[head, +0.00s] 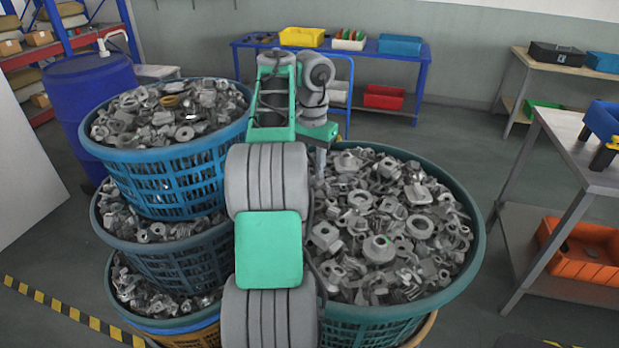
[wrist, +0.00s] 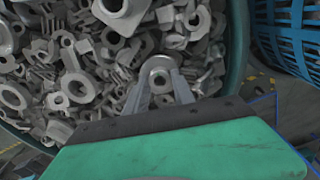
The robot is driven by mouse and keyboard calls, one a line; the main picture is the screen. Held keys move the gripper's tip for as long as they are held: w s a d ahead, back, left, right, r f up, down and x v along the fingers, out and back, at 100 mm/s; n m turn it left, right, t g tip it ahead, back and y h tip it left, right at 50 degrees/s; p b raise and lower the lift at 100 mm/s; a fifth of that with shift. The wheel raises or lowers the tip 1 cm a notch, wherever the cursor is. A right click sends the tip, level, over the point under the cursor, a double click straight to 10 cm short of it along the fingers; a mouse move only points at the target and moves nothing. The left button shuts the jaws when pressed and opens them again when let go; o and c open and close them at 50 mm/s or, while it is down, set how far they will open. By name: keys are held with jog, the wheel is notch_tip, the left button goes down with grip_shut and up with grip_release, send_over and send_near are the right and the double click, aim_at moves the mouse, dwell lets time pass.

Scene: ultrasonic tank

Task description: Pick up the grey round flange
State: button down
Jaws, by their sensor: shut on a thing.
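My gripper (wrist: 160,84) is shut on a grey round flange (wrist: 159,66) in the wrist view. The flange has a raised ring with a hole in its middle and sits between the two fingertips. In the head view my gripper (head: 320,166) points down at the back left part of the right-hand basket (head: 460,277), close to the heaped parts. The held flange cannot be made out there. Whether it touches the parts around it I cannot tell.
The basket is full of mixed grey metal parts (head: 395,225). Stacked blue baskets (head: 180,180) of similar parts stand at left, beside a blue drum (head: 95,85). A metal table (head: 590,165) stands at right. A blue bench (head: 345,48) with bins is behind.

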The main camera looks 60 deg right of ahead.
dwell(0.3)
jog(key=r+p, duration=0.2)
jog(key=r, duration=0.1)
jog(key=r+p, duration=0.1)
jog(key=shift+s+r+p, duration=0.3)
jog(key=shift+r+p, duration=0.1)
jog(key=s+d+r+p, duration=0.2)
jog(key=s+r+p, duration=0.4)
jog(key=s, duration=0.7)
notch_tip(320, 180, up, 2)
jog(key=shift+s+d+r, duration=0.1)
jog(key=shift+s+d, duration=0.05)
